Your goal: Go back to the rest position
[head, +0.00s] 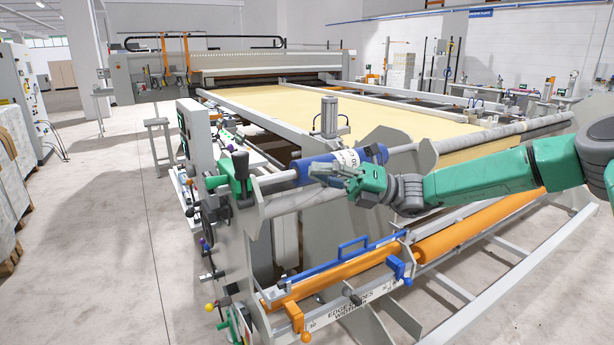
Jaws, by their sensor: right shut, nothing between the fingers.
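My right gripper (325,172) is shut and empty. It is in front of a blue roller (310,171) with a white label, and hides part of it. I cannot tell whether the fingers touch the roller or the rail beside it. My left gripper is not in view.
Below the gripper are orange rollers (350,266), a blue handle (353,247) and a labelled edge-guide bar (345,307). A green and black lever (240,172) stands to the left. A yellow sheet (330,108) covers the bed behind.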

